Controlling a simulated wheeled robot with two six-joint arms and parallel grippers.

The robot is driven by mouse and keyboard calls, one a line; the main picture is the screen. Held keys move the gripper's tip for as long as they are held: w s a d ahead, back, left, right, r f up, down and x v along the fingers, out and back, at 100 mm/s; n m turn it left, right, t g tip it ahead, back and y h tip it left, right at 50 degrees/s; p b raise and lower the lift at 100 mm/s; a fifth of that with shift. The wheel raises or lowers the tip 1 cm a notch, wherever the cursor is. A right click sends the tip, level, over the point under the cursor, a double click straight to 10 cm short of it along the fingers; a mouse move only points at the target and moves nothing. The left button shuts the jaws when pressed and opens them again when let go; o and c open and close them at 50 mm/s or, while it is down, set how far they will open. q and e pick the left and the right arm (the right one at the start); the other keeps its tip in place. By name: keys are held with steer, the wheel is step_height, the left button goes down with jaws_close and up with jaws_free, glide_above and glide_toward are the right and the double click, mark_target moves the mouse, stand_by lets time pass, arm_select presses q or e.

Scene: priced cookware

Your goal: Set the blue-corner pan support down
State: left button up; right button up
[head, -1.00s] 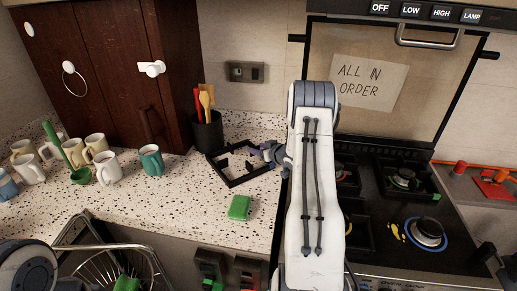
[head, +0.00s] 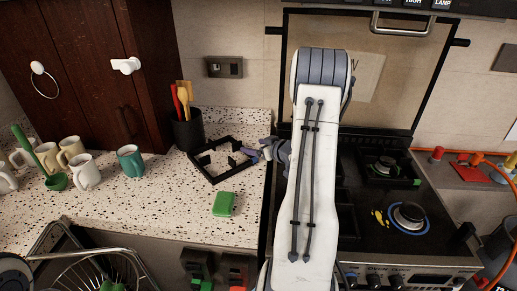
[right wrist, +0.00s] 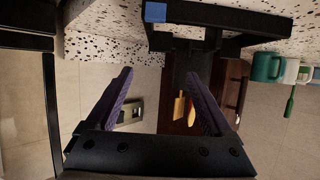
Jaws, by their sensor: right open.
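The pan support (head: 203,174), a black square frame with inward prongs, lies on the speckled counter beside the stove. Its blue corner (right wrist: 155,12) shows in the right wrist view, where the picture is upside down and the frame is at the top. My right gripper (head: 256,153) is open at the frame's right corner. In the right wrist view the purple fingers of my right gripper (right wrist: 160,75) are spread with nothing between them. Whether a finger still touches the frame cannot be told. A burner with a blue ring (head: 427,225) on the stove is bare. My left gripper is out of view.
A green sponge (head: 223,204) lies in front of the frame. A black utensil pot (head: 188,131) stands behind it. Several mugs, including a teal mug (head: 131,161), stand to the left. A dish rack (head: 62,257) is at the lower left. My right arm hides part of the stove.

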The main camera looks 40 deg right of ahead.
steer(key=shift+v, duration=1)
steer(key=w+a+r+n+g, duration=0.1)
steer(key=w+a+r+g, duration=0.15)
steer(key=a, duration=0.55)
steer(key=w+a+r+n+g, duration=0.1)
steer(key=w+a, duration=0.2)
steer(key=a, duration=0.4)
steer(key=s+a+r+n+g+y, duration=0.1)
steer(key=s+a, duration=0.2)
steer(key=a, duration=0.5)
steer(key=s+a+n+g, duration=0.1)
steer(key=s+a+g, duration=0.15)
steer(key=a, duration=0.65)
steer(key=s+a+n+g, duration=0.1)
steer(key=s+a, duration=0.3)
steer(key=s, duration=0.5)
steer(key=s+a+n+g, duration=0.2)
steer(key=s+a, duration=0.3)
steer(key=s, duration=0.4)
steer(key=s+a+r+n+g+y, duration=0.1)
steer(key=s+a+g, duration=0.2)
steer(key=s, duration=0.6)
steer(key=shift+a, duration=0.85)
